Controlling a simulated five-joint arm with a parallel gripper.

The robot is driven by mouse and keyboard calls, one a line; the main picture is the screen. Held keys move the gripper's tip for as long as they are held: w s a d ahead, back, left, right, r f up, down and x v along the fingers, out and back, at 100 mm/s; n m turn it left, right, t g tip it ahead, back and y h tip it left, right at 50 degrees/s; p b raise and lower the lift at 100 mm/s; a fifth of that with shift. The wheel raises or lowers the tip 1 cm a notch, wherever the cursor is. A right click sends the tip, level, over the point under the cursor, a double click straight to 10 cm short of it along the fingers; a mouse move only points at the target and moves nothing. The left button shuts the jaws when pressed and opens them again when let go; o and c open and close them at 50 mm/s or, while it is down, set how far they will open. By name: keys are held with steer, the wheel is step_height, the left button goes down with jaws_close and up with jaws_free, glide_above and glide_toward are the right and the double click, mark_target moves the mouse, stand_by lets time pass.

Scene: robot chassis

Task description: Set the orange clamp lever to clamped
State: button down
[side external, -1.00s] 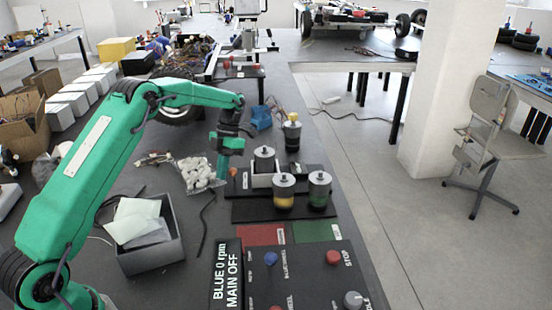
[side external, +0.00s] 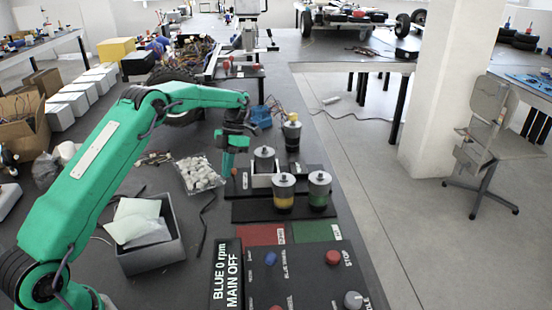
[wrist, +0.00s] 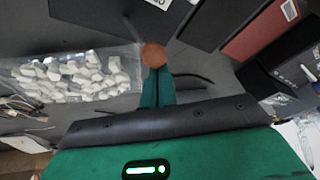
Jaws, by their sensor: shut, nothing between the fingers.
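The clamp lever shows as an orange ball knob (side external: 235,172) at the left end of the black fixture in the side view. In the wrist view the orange knob (wrist: 153,54) sits on a thin grey rod that runs to the upper left. My gripper (side external: 228,174) points down just left of the knob. In the wrist view my gripper's fingers (wrist: 157,80) are together and empty, with their tips right at the knob. I cannot tell whether they touch it. The clamp's body is hard to make out.
A black fixture (side external: 240,188) with several capped cylinders stands right of my gripper. A bag of white pieces (side external: 198,173) lies left of it. A grey open box (side external: 165,255) and a control panel (side external: 310,285) are nearer the camera.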

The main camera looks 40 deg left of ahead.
steer(key=shift+w+a+r, duration=0.2)
steer(key=shift+w+a, duration=0.15)
stand_by(0.3)
steer(key=shift+w+a+r, duration=0.15)
steer(key=shift+w+a, duration=0.35)
steer(key=shift+w, duration=0.05)
steer(key=shift+w+a, duration=0.6)
steer(key=shift+w, duration=0.1)
steer(key=shift+r, duration=0.1)
steer(key=shift+s, duration=0.1)
steer(key=shift+s+d, duration=0.15)
steer(key=shift+s+d+f, duration=0.3)
steer(key=shift+s, duration=0.05)
steer(key=shift+r, duration=0.1)
